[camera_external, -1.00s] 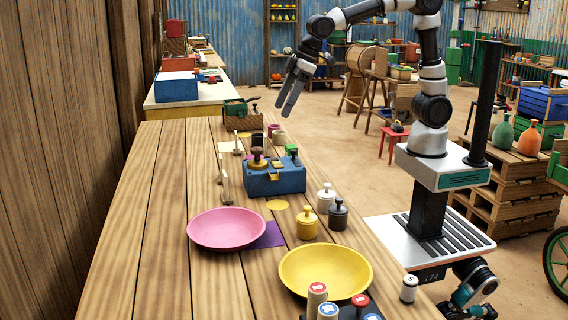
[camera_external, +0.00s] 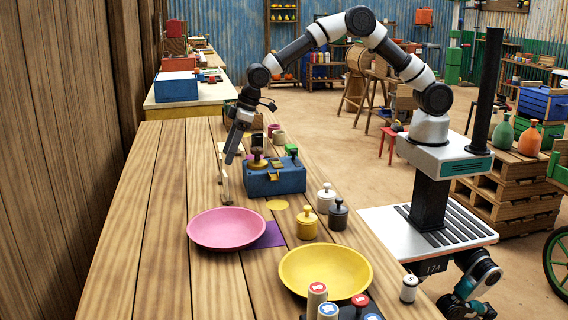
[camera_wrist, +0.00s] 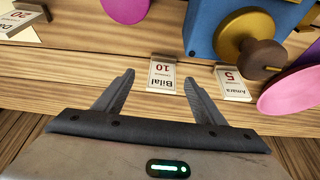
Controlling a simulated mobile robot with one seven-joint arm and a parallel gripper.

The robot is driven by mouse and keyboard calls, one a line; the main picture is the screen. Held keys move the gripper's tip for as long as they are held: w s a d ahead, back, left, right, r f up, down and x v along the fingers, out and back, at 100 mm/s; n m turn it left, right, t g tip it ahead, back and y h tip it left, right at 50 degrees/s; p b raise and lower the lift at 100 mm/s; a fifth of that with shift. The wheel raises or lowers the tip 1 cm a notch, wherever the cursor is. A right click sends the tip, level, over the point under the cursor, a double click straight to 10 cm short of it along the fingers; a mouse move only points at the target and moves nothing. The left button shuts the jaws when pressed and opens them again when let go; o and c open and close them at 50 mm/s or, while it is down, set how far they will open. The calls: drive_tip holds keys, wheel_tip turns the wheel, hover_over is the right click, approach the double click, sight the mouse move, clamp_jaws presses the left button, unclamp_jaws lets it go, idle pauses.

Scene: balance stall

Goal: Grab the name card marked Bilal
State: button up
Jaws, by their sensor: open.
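The name card marked Bilal (camera_wrist: 163,76), white with a 10 on it, stands on the wooden table in the wrist view. It is between and just beyond the two fingertips of my gripper (camera_wrist: 158,80), which is open and empty. In the external view my gripper (camera_external: 231,156) points down over the table, left of the blue box. A pale upright card edge (camera_external: 222,180) shows just below it there; its text cannot be read.
A card marked Amara (camera_wrist: 232,84) with a 5 stands close to the right finger. Another card (camera_wrist: 18,22) with a 20 is at the upper left. The blue box (camera_external: 277,181) with brass parts, a pink dish (camera_external: 228,229) and a yellow dish (camera_external: 326,271) stand on the table.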

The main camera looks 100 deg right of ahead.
sight(221, 168)
drive_tip(key=x, duration=0.7)
drive_tip(key=shift+w+a+f+b, duration=0.1)
drive_tip(key=shift+w+a+b, duration=0.15)
drive_tip(key=shift+b, duration=0.15)
drive_tip(key=c, duration=1.2)
drive_tip(key=shift+o, duration=0.2)
